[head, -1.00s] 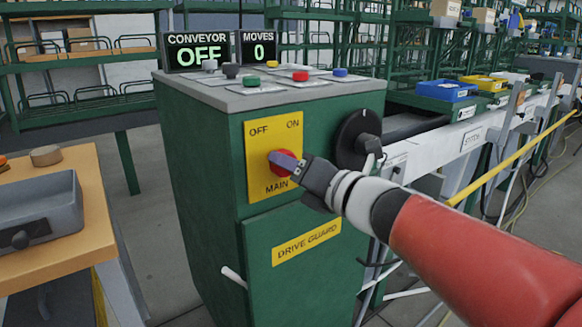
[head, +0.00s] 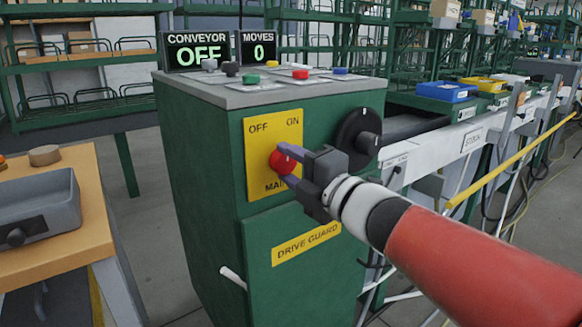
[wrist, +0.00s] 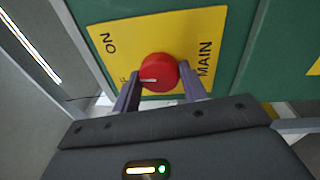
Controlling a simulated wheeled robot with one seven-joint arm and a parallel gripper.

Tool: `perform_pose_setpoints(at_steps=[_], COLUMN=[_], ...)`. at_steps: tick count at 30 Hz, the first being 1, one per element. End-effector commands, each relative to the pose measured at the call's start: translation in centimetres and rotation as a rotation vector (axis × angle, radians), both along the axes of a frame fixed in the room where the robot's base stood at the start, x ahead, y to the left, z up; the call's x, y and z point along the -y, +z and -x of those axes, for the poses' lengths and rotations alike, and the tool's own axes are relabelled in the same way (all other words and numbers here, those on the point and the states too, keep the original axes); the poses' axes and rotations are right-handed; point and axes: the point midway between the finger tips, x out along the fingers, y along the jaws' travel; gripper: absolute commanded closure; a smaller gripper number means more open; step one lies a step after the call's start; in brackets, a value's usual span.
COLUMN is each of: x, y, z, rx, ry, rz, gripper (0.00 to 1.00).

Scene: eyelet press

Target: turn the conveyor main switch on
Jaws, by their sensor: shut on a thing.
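The main switch is a round red knob (head: 280,163) on a yellow plate (head: 259,188) marked OFF, ON and MAIN, on the front of a green cabinet (head: 200,190). It also shows in the wrist view as a red knob (wrist: 157,70) with a white pointer mark. My gripper (head: 286,164) is shut on the knob, one finger above it and one below in the head view. In the wrist view my gripper (wrist: 161,86) has a finger on either side of the knob. The conveyor display (head: 197,51) reads OFF. The fingers partly cover the MAIN lettering.
A black rotary handle (head: 356,138) sits just right of the plate, close to my gripper. Several coloured buttons are on the cabinet top. A drive guard door (head: 300,270) is below. An orange table with a grey tray (head: 40,205) stands left; the conveyor runs right.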

Motion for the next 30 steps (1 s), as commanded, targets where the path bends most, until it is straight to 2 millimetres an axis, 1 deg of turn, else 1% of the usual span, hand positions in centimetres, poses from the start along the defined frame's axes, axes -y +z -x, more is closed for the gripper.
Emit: perform_pose_setpoints(at_steps=[6, 15, 22, 30], x=[-0.06, -0.10, -0.08, -0.07], y=[-0.02, -0.09, -0.08, -0.12], z=[0.06, 0.08, 0.08, 0.07], rx=[-0.114, -0.253, -0.321, -0.358], ry=[0.001, 0.000, -0.001, -0.002], rz=[-0.171, -0.372, -0.474, -0.527], gripper=[0.80, 0.80, 0.80, 0.80])
